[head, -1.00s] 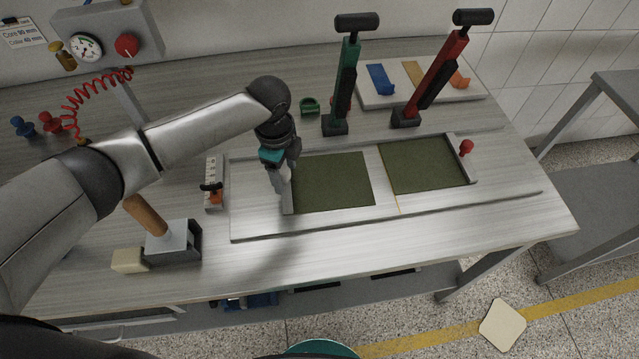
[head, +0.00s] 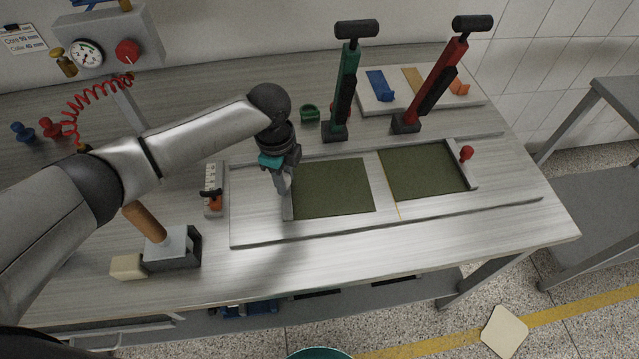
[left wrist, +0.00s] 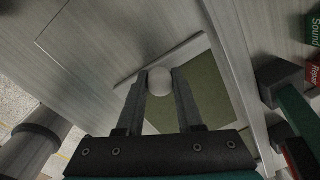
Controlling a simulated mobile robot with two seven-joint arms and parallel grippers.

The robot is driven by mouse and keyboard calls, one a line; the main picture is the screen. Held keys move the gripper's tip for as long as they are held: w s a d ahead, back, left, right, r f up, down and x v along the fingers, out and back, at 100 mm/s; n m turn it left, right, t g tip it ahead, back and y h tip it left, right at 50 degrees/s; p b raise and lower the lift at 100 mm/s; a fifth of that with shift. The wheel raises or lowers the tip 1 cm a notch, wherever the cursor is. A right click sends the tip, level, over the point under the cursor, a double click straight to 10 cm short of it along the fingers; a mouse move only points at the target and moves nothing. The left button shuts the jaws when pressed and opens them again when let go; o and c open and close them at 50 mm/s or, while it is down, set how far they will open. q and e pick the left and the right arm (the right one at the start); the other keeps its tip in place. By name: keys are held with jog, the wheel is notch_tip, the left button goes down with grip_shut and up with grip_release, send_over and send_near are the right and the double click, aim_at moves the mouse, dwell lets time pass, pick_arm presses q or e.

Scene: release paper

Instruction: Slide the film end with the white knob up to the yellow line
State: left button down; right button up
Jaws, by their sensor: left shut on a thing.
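My left gripper (head: 284,186) stands over the left end of the left dark green film (head: 333,186) on the board. In the left wrist view its two fingers (left wrist: 160,84) are shut on the white knob (left wrist: 160,80), which sits at the film's pale end bar (left wrist: 186,49). In the head view the gripper hides the knob. My right gripper is not in view.
A green-bodied pump (head: 345,90) and a red-bodied pump (head: 437,85) stand behind the board. A small green ring (head: 309,113) stands near the board's back edge. A wooden-handled tool (head: 168,241) sits at the front left. The bench front is clear.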

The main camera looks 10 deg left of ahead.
aim_at(305, 185)
pick_arm(q)
jog(key=shift+d, duration=0.15)
dwell(0.5)
jog(key=shift+w+d+r, duration=0.1)
jog(key=shift+w+d, duration=0.05)
jog(key=shift+d, duration=0.15)
jog(key=shift+d, duration=0.15)
jog(key=shift+w+d, duration=0.6)
jog(key=shift+d, duration=0.1)
dwell(0.5)
jog(key=shift+w+d, duration=0.3)
jog(key=shift+d, duration=0.3)
dwell(0.6)
jog(key=shift+p, duration=0.55)
dwell(1.0)
dwell(0.4)
jog(key=shift+c, duration=2.4)
grip_release()
